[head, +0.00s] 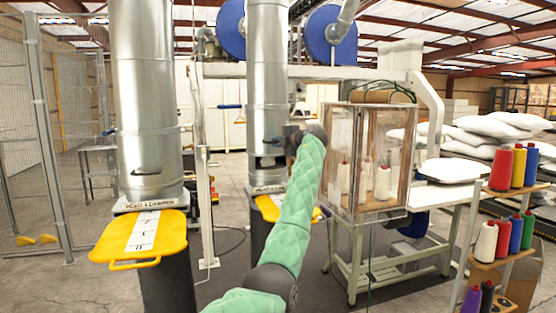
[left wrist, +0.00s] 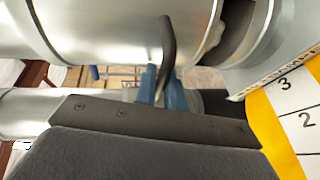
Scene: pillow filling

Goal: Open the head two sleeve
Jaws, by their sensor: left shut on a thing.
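The head two sleeve (head: 268,110) is the silver metal duct at the middle of the head view. It also shows in the left wrist view (left wrist: 100,30). My left gripper (left wrist: 163,97) has blue fingers shut on a dark curved handle (left wrist: 168,45) on the sleeve. In the head view the green arm and its dark wrist reach up to the sleeve's right side and largely hide the grip. My right gripper is not in view.
The head one duct (head: 148,90) stands to the left with a yellow numbered damper plate (head: 115,240). Another yellow plate (head: 270,207) is under head two. A clear-sided cabinet (head: 368,160) stands close right of my arm. A thread rack (head: 500,220) is at far right.

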